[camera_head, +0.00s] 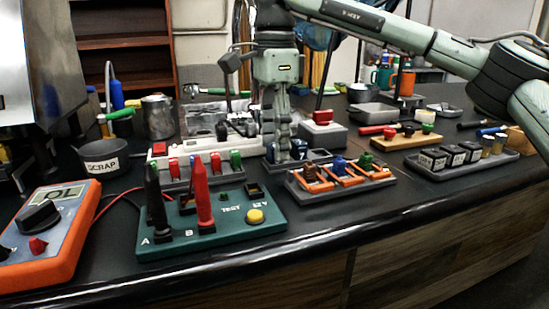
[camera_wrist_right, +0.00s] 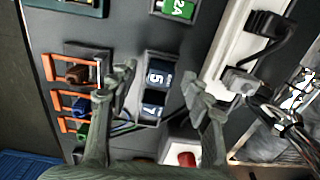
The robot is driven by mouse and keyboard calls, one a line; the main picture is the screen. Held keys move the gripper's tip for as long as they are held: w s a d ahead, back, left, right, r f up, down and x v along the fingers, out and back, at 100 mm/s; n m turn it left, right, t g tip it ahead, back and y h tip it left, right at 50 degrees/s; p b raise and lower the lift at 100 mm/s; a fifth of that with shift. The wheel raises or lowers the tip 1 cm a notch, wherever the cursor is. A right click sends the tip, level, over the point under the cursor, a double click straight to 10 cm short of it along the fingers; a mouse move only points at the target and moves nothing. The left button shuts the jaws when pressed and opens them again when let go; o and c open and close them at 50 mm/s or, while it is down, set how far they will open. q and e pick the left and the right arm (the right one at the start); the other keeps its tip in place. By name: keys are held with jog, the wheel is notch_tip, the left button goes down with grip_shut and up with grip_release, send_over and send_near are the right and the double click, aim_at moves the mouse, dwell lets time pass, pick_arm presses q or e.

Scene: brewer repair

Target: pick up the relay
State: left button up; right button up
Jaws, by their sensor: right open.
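I cannot tell for certain which part is the relay. My right gripper (camera_head: 281,150) points down over a small dark tray (camera_head: 272,164) of dark blue blocks (camera_head: 298,148). In the right wrist view the open fingers (camera_wrist_right: 160,80) stand on either side of this tray, with nothing held. Several black labelled cubes (camera_head: 433,158) stand in a grey tray (camera_head: 465,170) at the right, away from the gripper. My left gripper is not in view.
A tray with orange frames (camera_head: 340,185) stands close to the right gripper. A green test box (camera_head: 225,232) with black and red probes is in front. A tray of red and green fuses (camera_head: 235,160), a white strip and a scrap bin (camera_head: 104,158) are to the left.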

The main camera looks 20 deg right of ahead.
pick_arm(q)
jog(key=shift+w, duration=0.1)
pick_arm(e)
jog(key=shift+c, duration=0.2)
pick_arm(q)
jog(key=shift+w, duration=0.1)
pick_arm(e)
jog(key=c, duration=1.1)
jog(key=shift+r, duration=0.1)
